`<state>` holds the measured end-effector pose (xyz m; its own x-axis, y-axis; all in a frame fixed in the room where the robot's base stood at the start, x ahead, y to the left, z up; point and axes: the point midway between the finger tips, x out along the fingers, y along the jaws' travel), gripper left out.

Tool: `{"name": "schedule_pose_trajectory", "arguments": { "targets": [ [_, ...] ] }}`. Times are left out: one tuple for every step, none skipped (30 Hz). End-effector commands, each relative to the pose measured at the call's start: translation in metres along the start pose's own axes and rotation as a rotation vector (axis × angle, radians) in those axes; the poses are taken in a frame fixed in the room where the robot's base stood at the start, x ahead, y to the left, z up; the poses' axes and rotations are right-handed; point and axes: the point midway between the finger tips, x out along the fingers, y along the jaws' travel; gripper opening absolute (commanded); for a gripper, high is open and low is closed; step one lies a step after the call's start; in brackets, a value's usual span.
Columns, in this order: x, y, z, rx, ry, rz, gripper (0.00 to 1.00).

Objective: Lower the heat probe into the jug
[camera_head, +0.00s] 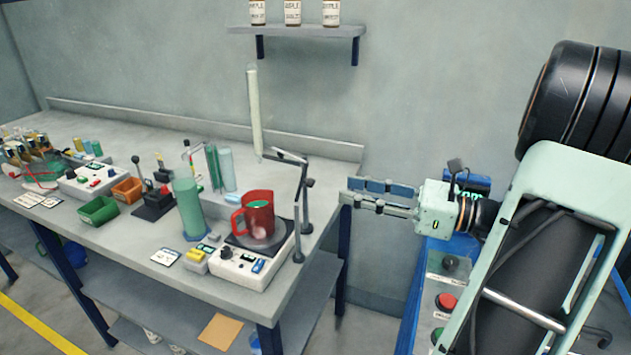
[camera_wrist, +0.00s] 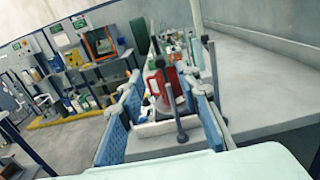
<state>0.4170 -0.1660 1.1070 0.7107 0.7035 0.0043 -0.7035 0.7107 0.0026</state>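The red jug (camera_head: 258,218), with green contents at its mouth, stands on a hot plate (camera_head: 250,262) near the table's right end. A long pale rod (camera_head: 254,112), which looks like the heat probe, is upright above the jug, its lower end clear of the rim. It is beside the end of a dark jointed stand arm (camera_head: 289,157); I cannot tell how it is attached. My gripper (camera_head: 350,190) is to the right of the stand, off the table's end, apart from everything. In the wrist view my gripper (camera_wrist: 162,84) is open and empty, with the jug (camera_wrist: 173,80) seen between its blue-padded fingers.
Dark stand posts (camera_head: 299,225) rise between my gripper and the jug. A green cylinder (camera_head: 187,205) stands left of the jug, with green (camera_head: 99,210) and orange (camera_head: 127,190) bins farther left. A wall shelf (camera_head: 300,31) is above. The table's back strip is clear.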

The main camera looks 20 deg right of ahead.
Motion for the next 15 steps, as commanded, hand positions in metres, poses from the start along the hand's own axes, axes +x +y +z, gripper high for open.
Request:
{"name": "schedule_pose_trajectory", "arguments": {
  "targets": [
    [0.009, 0.001, 0.0, -0.001, 0.001, 0.003, 0.31],
    [0.014, 0.001, 0.0, -0.001, 0.001, 0.003, 0.31],
    [0.022, 0.002, 0.0, 0.0, 0.001, 0.005, 0.31],
    [0.028, 0.001, 0.0, 0.0, 0.001, 0.005, 0.31],
    [0.034, 0.001, 0.0, -0.001, 0.001, 0.005, 0.31],
    [0.042, 0.002, -0.001, -0.001, 0.002, 0.005, 0.31],
    [0.048, 0.002, 0.0, -0.001, 0.002, 0.005, 0.31],
    [0.053, 0.001, -0.001, -0.002, 0.002, 0.005, 0.31],
    [0.061, 0.001, -0.001, -0.002, 0.003, 0.005, 0.31],
    [0.066, 0.002, -0.001, -0.002, 0.002, 0.005, 0.31],
    [0.07, 0.002, -0.001, -0.001, 0.003, 0.004, 0.31],
    [0.076, 0.002, -0.001, -0.002, 0.003, 0.004, 0.31],
    [0.08, 0.001, -0.001, -0.002, 0.003, 0.004, 0.31],
    [0.084, 0.001, -0.001, -0.002, 0.003, 0.004, 0.31],
    [0.087, 0.001, -0.001, -0.002, 0.004, 0.003, 0.31]
  ]
}}
